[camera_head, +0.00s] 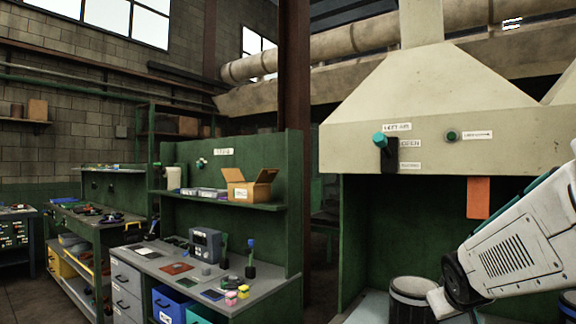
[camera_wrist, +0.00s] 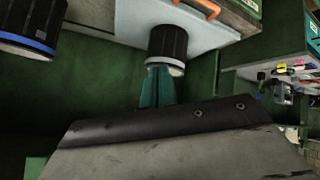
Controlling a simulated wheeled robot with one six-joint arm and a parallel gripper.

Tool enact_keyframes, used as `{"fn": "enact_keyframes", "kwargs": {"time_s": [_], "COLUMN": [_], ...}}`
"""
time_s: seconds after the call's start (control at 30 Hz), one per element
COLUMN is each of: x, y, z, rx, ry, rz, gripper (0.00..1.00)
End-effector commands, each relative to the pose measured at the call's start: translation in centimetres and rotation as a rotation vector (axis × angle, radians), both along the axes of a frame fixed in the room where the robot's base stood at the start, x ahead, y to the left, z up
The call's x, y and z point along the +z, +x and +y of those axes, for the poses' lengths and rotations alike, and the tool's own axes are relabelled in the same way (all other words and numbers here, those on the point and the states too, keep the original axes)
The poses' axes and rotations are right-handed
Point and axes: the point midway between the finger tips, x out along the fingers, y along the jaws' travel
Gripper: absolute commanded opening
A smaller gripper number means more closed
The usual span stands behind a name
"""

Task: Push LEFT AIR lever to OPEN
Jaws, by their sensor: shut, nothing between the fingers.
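The LEFT AIR lever (camera_head: 379,140) is on the front of the cream hood, under the label that reads LEFT AIR (camera_head: 397,127). It has a teal knob and a black body (camera_head: 389,158). The knob is about level with the upper label (camera_head: 410,143), which seems to read OPEN; a lower label (camera_head: 410,165) is beside the black body and is too small to read surely. My gripper (camera_wrist: 161,72) shows in the wrist view as two teal fingers, closed together and empty, apart from the lever. The lever is not in the wrist view. The fingers are not seen in the head view.
My arm fills the lower right of the head view. A green button (camera_head: 451,136) and an orange tag (camera_head: 478,197) are right of the lever. A dark bin (camera_head: 410,300) stands below the hood. The workbench (camera_head: 150,262) at left is cluttered.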

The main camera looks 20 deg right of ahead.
Motion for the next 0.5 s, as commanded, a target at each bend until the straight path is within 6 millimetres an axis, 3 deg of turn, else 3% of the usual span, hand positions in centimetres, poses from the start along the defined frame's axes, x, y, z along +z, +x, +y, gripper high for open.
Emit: {"fn": "enact_keyframes", "kwargs": {"time_s": [0.03, 0.1, 0.23, 0.37, 0.5], "x": [1.0, 3.0, 7.2, 11.7, 16.7], "y": [1.0, 2.5, 4.6, 6.1, 6.8], "z": [-2.4, -4.9, -8.2, -9.0, -7.1], "rx": [0.011, 0.050, 0.143, 0.272, 0.443], "ry": [-0.067, -0.172, -0.371, -0.560, -0.747], "rz": [-0.063, -0.165, -0.350, -0.542, -0.765], "gripper": [0.00, 0.00, 0.00, 0.00, 0.00]}}
